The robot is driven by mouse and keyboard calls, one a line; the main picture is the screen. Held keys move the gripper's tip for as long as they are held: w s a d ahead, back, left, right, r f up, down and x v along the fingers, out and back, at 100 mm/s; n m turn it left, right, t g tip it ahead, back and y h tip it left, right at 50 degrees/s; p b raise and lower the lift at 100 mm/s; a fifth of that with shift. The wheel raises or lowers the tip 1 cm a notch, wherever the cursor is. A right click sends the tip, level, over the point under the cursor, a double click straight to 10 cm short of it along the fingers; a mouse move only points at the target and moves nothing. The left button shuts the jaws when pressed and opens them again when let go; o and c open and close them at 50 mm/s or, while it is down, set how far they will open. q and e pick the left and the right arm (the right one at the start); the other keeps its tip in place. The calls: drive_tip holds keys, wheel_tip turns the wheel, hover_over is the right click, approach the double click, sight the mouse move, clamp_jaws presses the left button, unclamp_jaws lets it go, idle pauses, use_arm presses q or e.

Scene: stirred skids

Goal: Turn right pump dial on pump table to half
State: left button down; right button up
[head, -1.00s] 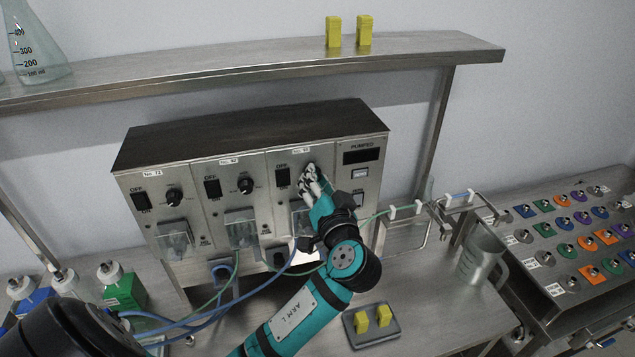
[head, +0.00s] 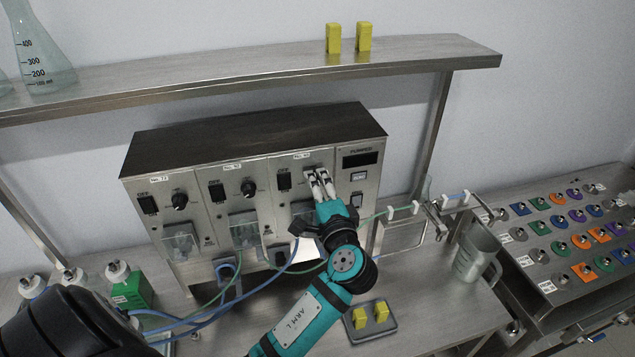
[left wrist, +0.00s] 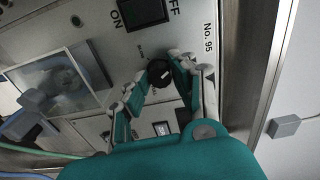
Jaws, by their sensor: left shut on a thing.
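The pump unit (head: 262,150) stands on the pump table (head: 440,310), with several front panels, each with a black switch. The left dial (head: 180,201) and middle dial (head: 248,188) are bare. My left gripper (head: 318,174) is at the right panel, its fingers covering the right dial in the head view. In the left wrist view the right dial (left wrist: 159,74) is a round black knob with a pale mark, beside the label No. 95. The fingers of my left gripper (left wrist: 157,80) are shut on its two sides. My right gripper is not in view.
A shelf (head: 230,82) with two yellow blocks runs above the pump. Blue and green tubes (head: 225,300) hang in front of it. A jug (head: 474,253) stands right, and a small tray (head: 370,328) with yellow blocks lies in front.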

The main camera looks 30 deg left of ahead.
use_arm(q)
drive_tip(key=m, duration=0.6)
drive_tip(key=shift+m, duration=0.3)
idle(0.4)
drive_tip(key=c, duration=1.1)
unclamp_jaws()
drive_tip(key=v, duration=1.2)
